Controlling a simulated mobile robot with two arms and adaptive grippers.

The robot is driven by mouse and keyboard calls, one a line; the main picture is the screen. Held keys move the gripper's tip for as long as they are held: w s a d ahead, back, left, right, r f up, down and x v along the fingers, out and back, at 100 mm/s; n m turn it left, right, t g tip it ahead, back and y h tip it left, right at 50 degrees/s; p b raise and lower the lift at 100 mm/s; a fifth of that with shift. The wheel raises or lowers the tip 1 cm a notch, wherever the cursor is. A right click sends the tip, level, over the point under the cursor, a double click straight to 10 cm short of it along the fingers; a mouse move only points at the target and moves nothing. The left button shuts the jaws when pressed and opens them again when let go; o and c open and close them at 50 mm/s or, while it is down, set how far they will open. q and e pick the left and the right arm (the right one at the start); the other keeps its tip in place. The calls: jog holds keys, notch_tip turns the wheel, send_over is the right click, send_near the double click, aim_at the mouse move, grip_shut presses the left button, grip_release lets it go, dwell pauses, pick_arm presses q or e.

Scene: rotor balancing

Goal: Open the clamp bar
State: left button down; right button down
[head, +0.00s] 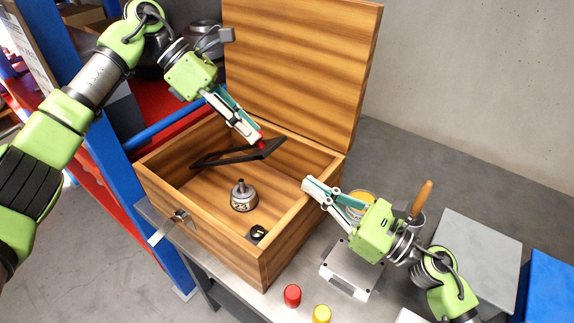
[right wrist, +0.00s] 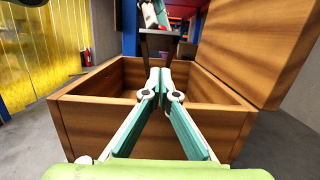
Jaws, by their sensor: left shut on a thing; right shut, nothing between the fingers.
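The black clamp bar (head: 225,158) is a dark frame inside the open wooden box (head: 215,255). It is tilted, with its right end raised near a red grip (head: 261,142). My left gripper (head: 258,139) is shut on the bar's red-gripped end; the fingers partly hide it. In the right wrist view the dark bar (right wrist: 160,42) shows beneath the left gripper (right wrist: 155,18). A metal rotor-like part (head: 243,198) stands on the box floor in front of the bar. My right gripper (head: 307,184) is shut and empty by the box's right wall; its tips also show in the right wrist view (right wrist: 160,76).
The box lid (head: 300,70) stands open at the back. A black ring (head: 257,234) lies in the box's front corner. Red (head: 292,295) and yellow (head: 321,314) cylinders, a white device (head: 350,272) and a grey block (head: 478,250) stand on the table.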

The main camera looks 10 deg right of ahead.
aim_at(271, 152)
pick_arm(q)
jog(key=shift+w+a+f, duration=0.15)
jog(key=shift+a+f, duration=0.15)
pick_arm(e)
jog(key=x, duration=1)
pick_arm(q)
jog(key=shift+s+d, duration=0.2)
jog(key=shift+s, duration=0.05)
pick_arm(e)
jog(key=shift+w+a+r, duration=0.1)
jog(key=shift+a+r, duration=0.05)
jog(key=shift+r, duration=0.4)
jog(key=shift+w+a+r, duration=0.1)
jog(key=shift+a+r, duration=0.05)
jog(key=shift+r, duration=0.45)
pick_arm(q)
jog(key=c, duration=1.9)
grip_release()
jog(key=shift+o, duration=0.6)
jog(key=shift+w+f, duration=0.1)
pick_arm(e)
jog(key=shift+w+a, duration=0.1)
jog(key=shift+f, duration=0.15)
pick_arm(q)
jog(key=shift+w+a, duration=0.15)
pick_arm(e)
jog(key=shift+f, duration=0.15)
